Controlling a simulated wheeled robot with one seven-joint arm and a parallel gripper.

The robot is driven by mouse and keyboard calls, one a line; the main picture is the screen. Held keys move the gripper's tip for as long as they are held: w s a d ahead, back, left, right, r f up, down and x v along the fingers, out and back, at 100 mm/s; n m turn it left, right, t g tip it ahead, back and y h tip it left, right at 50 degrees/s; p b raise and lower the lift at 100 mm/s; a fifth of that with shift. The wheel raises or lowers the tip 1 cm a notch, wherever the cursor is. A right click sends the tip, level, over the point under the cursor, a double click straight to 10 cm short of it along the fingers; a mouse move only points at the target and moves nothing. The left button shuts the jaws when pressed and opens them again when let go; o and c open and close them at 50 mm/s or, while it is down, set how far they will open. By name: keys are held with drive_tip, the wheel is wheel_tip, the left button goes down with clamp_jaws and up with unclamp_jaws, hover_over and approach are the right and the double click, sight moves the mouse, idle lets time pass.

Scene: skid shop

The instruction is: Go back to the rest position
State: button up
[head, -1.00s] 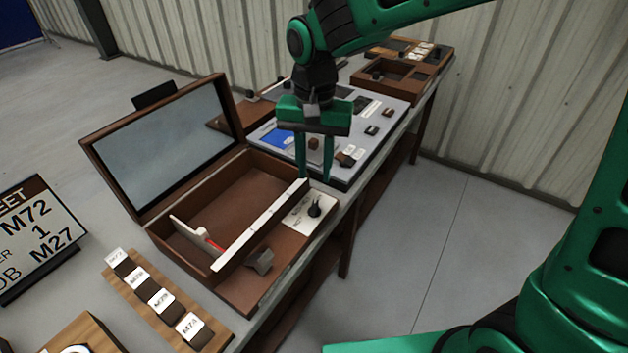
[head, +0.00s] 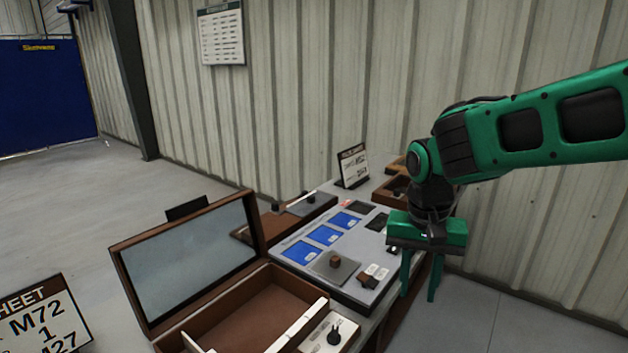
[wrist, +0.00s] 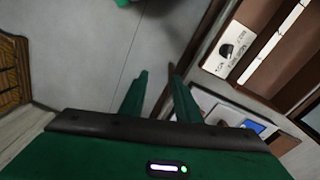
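My gripper (head: 419,280) hangs from the green arm at the right, fingers pointing down, beside the right edge of the bench and apart from everything on it. Its two fingers stand apart with nothing between them. In the wrist view my gripper (wrist: 157,92) shows the same open gap, with grey floor behind it and the bench edge to the right.
An open wooden case (head: 205,318) with a grey lid panel stands at the front. Behind it is a grey panel (head: 300,262) with blue screens and small blocks. A small sign (head: 352,167) stands at the back. Floor right of the bench (head: 470,318) is clear.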

drive_tip(key=s+d+f+m, duration=0.2)
drive_tip(key=s+d, duration=1.8)
drive_tip(key=shift+d+y, duration=0.3)
drive_tip(key=shift+y, duration=0.1)
drive_tip(key=shift+f, duration=0.1)
